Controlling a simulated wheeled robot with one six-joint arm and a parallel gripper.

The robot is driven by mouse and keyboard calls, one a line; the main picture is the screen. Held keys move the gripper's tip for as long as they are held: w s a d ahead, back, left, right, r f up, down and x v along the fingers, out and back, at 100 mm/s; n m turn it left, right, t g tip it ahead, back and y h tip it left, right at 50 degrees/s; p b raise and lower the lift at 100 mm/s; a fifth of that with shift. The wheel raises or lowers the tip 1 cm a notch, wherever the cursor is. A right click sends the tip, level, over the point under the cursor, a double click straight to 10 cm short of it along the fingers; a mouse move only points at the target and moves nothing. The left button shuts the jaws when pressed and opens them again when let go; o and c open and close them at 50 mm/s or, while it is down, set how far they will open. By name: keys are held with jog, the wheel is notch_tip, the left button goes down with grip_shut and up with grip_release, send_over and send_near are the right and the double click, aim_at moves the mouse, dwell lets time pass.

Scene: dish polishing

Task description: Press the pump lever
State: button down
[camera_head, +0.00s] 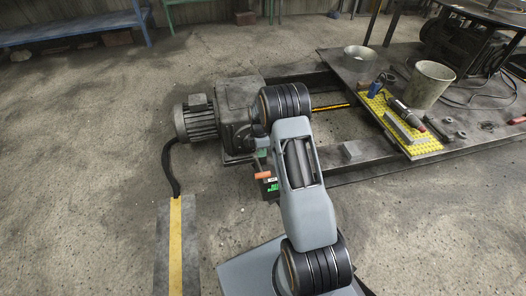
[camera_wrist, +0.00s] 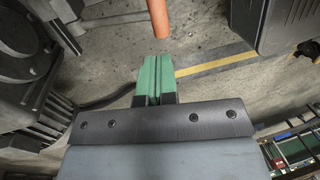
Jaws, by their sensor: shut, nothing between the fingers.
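In the wrist view the orange handle (camera_wrist: 158,18) comes down from the top edge. Its lower end shows just beyond the tips of my gripper (camera_wrist: 154,60). My gripper's green fingers are shut together with nothing between them. The handle appears apart from the fingertips, but I cannot tell the depth between them. In the head view my arm hides most of the gripper.
A motor with a gearbox (camera_head: 232,115) stands behind my arm. A workbench (camera_head: 345,62) at the right carries a yellow mat (camera_head: 372,102), a bucket (camera_head: 428,85), a bowl (camera_head: 359,57) and tools. A yellow floor stripe (camera_head: 176,240) and open concrete floor lie at the left.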

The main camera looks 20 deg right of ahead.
aim_at(263, 173)
jog(key=f+b, duration=0.1)
jog(key=f, duration=0.2)
jog(key=s+f+b, duration=0.1)
jog(key=f, duration=0.2)
jog(key=s+f+b, duration=0.1)
jog(key=f, duration=0.2)
jog(key=shift+a+f+b, duration=0.2)
jog(key=shift+f+b, duration=0.15)
jog(key=shift+f, duration=0.05)
